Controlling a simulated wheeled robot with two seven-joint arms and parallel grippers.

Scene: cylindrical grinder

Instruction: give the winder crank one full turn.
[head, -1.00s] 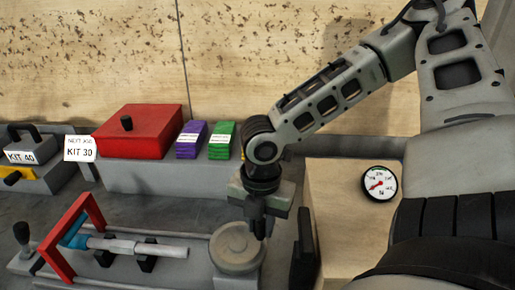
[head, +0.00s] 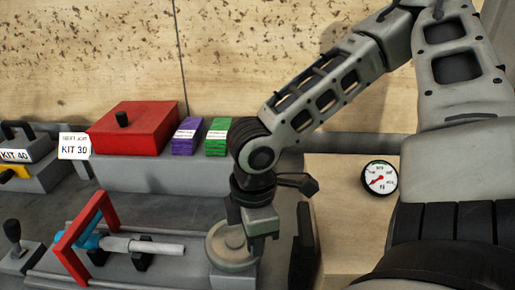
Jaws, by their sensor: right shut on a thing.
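The winder crank shows as a round grey disc (head: 222,256) with a raised hub, near the bottom centre of the head view. My right gripper (head: 258,246) reaches down from above onto the right side of this disc. Its fingers are shut on the crank's handle, which they mostly hide. My left gripper is not in view.
A red frame (head: 72,250) and a pale shaft (head: 160,247) on black supports lie left of the crank. A red box (head: 133,130) and purple (head: 186,137) and green (head: 217,136) blocks stand on the ledge behind. A dial gauge (head: 380,178) is at right.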

